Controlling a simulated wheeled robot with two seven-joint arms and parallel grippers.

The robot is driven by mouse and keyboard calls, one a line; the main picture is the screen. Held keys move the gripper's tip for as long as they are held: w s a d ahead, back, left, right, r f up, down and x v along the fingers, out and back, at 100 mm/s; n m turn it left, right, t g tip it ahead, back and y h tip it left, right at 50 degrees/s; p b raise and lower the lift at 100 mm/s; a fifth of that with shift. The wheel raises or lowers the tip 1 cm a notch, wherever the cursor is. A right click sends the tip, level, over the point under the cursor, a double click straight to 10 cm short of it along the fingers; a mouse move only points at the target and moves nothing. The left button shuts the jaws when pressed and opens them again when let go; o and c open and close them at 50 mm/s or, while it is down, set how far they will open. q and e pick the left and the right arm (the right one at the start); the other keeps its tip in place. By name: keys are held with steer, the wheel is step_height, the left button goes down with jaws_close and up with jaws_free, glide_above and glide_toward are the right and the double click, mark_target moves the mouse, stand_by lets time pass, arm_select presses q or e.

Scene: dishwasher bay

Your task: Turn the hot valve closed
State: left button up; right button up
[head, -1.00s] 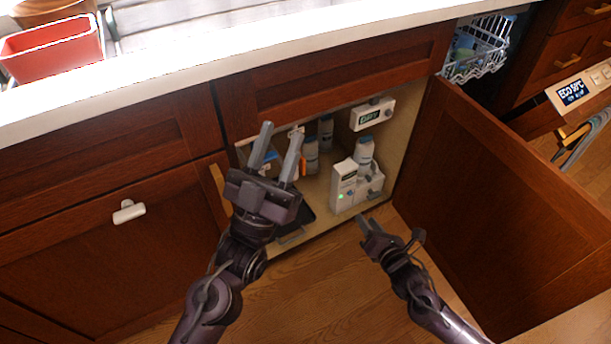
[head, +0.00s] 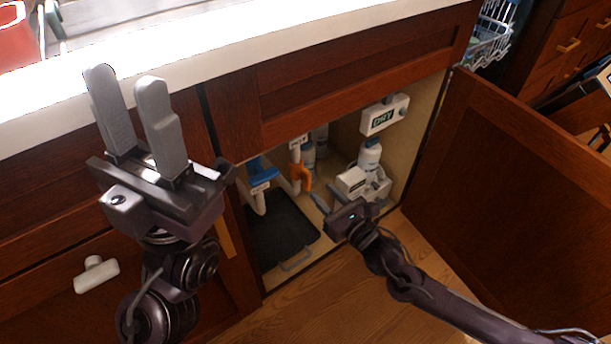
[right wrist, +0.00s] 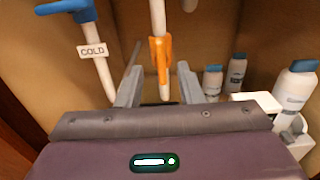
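The hot valve's orange handle (head: 303,178) hangs on a white pipe inside the open cabinet. In the right wrist view the orange handle (right wrist: 160,60) runs lengthwise along its pipe. My right gripper (head: 322,202) reaches into the cabinet just below and right of the handle. In the wrist view its fingers (right wrist: 160,82) are open on either side of the handle's lower part; I see no contact and cannot tell the depth gap. My left gripper (head: 126,82) is open and empty, raised left of the opening in front of the cabinet and counter.
The blue cold valve (head: 262,170), labelled COLD in the wrist view, is left of the hot one. A black tray (head: 280,238) lies on the cabinet floor. Bottles and a white unit (head: 352,181) stand at right; a DRY box (head: 382,117) hangs above. The door (head: 530,200) is open.

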mark_target(310, 179)
steer(key=b+x, duration=0.2)
steer(key=x, duration=0.4)
steer(key=shift+w+a, duration=0.1)
steer(key=shift+w, duration=0.05)
jaws_close()
